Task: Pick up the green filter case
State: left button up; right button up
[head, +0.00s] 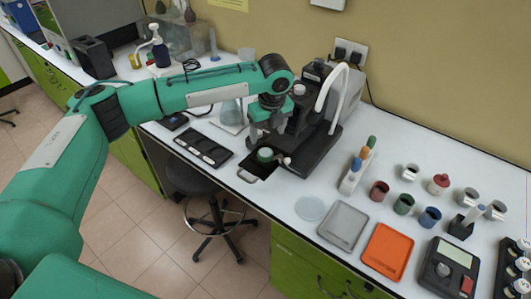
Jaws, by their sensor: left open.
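A round green-topped piece (265,154) sits on a dark plate at the front of the black instrument, by the table's front edge. It may be the green filter case. My left gripper (268,136) points down just above it, open, with the fingers apart. I cannot tell whether the fingers touch it. A dark green open cup (403,204) stands farther right, between a dark red cup (379,191) and a blue cup (429,218). My right gripper is not in view.
The black instrument (318,135) with a white hose stands close to my left gripper. A rack with colored tops (352,178), a grey tray (343,225) and an orange tray (387,251) lie to the right. A black flat device (203,148) lies left.

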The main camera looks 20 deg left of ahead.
aim_at(266, 152)
pick_arm(q)
jog(key=f, duration=0.3)
jog(key=f+p, duration=0.1)
jog(key=f, duration=0.1)
jog(key=w+a+f, duration=0.1)
jog(key=f, duration=0.2)
jog(key=shift+f+p, duration=0.3)
jog(key=c, duration=0.9)
jog(key=shift+c, duration=0.8)
